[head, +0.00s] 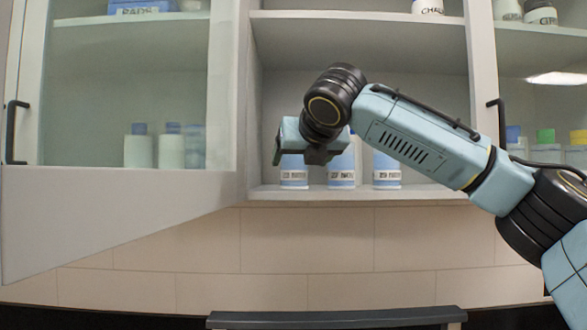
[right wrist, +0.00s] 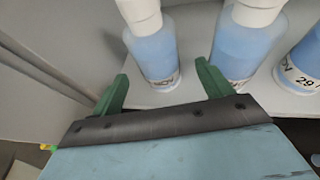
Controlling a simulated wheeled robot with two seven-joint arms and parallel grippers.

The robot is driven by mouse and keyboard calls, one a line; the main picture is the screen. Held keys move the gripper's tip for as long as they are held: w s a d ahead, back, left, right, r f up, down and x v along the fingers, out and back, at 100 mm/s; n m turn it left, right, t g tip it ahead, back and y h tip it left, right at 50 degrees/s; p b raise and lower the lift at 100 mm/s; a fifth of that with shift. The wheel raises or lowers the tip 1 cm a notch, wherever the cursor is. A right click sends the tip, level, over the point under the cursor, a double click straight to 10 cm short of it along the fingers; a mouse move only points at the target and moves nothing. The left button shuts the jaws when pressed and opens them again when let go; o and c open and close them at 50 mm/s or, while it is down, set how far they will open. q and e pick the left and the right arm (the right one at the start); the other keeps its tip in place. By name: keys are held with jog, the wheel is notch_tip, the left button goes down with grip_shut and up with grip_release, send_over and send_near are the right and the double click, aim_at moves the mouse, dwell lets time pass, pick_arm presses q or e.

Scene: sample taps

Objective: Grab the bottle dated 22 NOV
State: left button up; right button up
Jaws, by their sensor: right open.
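Three blue bottles with white caps and pale date labels stand upright in a row on the open cabinet's lower shelf: left (head: 294,172), middle (head: 342,170) and right (head: 387,170). The label dates are too small to read surely in the head view. My right gripper (head: 303,156) is in front of the left bottle and hides its top. In the right wrist view, the open green fingers (right wrist: 162,72) point toward the left bottle (right wrist: 155,52), which is ahead between them, with nothing held. The middle bottle (right wrist: 240,52) is behind the right finger. The right bottle's label (right wrist: 303,78) starts with 29. My left gripper is out of view.
An open cabinet door (head: 115,215) swings out at the left. A cabinet side wall (right wrist: 60,45) stands close left of the fingers. The shelf edge (head: 430,194) runs under the bottles. A dark bar-like top (head: 335,318) lies at the bottom.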

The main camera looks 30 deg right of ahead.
aim_at(297, 159)
jog(key=shift+w+f, duration=0.1)
jog(key=shift+w, duration=0.2)
jog(key=x, duration=0.2)
jog(key=p+x, duration=0.1)
jog(key=x, duration=0.1)
jog(key=shift+w+r, duration=0.25)
jog(key=shift+w+d+f, duration=0.1)
jog(key=shift+w+f, duration=0.1)
jog(key=shift+w, duration=0.2)
jog(key=shift+s, duration=0.1)
jog(key=shift+c, duration=1.2)
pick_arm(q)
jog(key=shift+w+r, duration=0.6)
pick_arm(e)
jog(key=c, duration=1)
